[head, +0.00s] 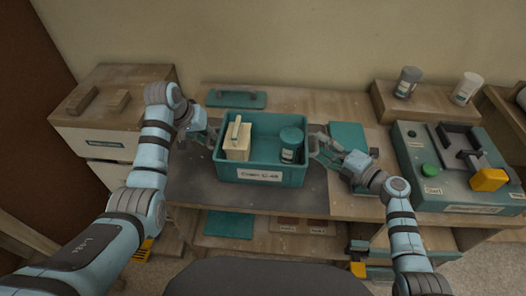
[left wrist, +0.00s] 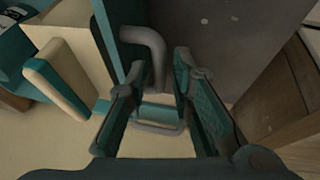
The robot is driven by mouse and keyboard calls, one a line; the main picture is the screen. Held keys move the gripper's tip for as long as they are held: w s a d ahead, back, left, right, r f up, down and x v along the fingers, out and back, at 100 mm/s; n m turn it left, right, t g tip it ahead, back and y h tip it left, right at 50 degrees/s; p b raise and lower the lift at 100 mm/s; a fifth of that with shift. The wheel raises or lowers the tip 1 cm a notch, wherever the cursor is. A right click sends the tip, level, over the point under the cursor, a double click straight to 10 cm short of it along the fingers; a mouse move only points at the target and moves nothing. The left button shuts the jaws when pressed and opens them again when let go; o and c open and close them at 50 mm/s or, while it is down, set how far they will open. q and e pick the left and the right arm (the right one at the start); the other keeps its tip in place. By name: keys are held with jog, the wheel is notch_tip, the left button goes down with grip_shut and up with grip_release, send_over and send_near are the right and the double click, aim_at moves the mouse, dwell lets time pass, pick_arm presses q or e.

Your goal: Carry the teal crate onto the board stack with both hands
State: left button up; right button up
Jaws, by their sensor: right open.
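The teal crate (head: 262,172) sits upright on the dark mat on the workbench in the head view. It holds a cream box with a handle (head: 237,142) and a teal-lidded jar (head: 290,146). My left gripper (head: 207,135) is at the crate's left side; in the left wrist view its fingers (left wrist: 160,95) are apart, with a grey handle (left wrist: 152,48) between or just beyond them. My right gripper (head: 318,148) is open at the crate's right side; whether it surrounds a handle there is unclear. I cannot tell for certain which thing is the board stack.
A teal float (head: 236,99) lies behind the crate, and a teal sheet (head: 348,134) lies right of it. A teal machine (head: 440,180) stands farther right. A wooden-topped box (head: 105,130) stands left.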

aim_at(315, 143)
pick_arm(q)
jog(key=x, duration=0.3)
jog(key=shift+w+f, duration=0.1)
pick_arm(e)
jog(key=x, duration=0.3)
jog(key=shift+w+f, duration=0.1)
pick_arm(q)
jog(key=shift+c, duration=0.5)
pick_arm(e)
jog(key=shift+c, duration=0.6)
pick_arm(q)
jog(key=c, duration=0.3)
pick_arm(e)
jog(key=c, duration=0.3)
pick_arm(q)
grip_shut()
pick_arm(e)
grip_shut()
pick_arm(q)
jog(key=shift+d, duration=0.1)
pick_arm(e)
jog(key=shift+a+r, duration=0.1)
jog(key=shift+r, duration=0.1)
